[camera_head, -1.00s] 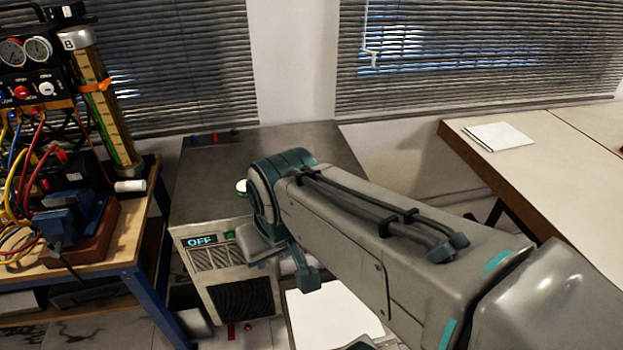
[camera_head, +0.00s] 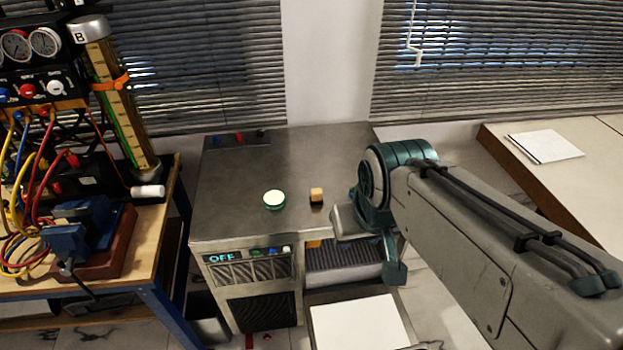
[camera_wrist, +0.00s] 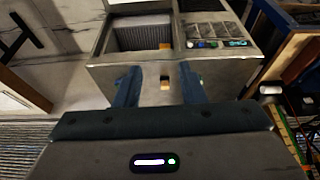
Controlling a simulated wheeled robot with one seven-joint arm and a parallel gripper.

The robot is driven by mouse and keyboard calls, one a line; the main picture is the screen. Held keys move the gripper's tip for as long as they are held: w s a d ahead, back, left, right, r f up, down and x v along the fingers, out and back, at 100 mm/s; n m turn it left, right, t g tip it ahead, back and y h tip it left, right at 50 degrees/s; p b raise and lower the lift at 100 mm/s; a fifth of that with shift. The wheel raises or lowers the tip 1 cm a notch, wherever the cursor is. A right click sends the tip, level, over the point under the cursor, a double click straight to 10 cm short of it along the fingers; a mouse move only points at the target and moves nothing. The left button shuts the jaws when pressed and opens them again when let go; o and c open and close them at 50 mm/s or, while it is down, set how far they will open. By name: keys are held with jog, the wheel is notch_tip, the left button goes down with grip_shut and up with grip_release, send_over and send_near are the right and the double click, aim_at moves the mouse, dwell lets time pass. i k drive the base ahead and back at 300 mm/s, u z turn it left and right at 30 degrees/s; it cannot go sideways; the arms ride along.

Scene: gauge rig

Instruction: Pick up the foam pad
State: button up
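A small tan block with a darker side, which looks like the foam pad (camera_head: 316,195), lies on the grey cabinet top (camera_head: 235,185).
A round white-topped green item (camera_head: 274,199) lies left of the block. Switches (camera_head: 238,137) sit at the cabinet's back edge. A bench with a vise (camera_head: 72,245) and hoses stands left. A table with white paper (camera_head: 545,147) is at right. The cabinet top's middle is clear.

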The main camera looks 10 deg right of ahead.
aim_at(317, 197)
jog(key=i, duration=0.65)
jog(key=k, duration=0.5)
jog(key=u, duration=2.4)
jog(key=k, duration=1.5)
jog(key=z, duration=1.75)
jog(key=i, duration=1)
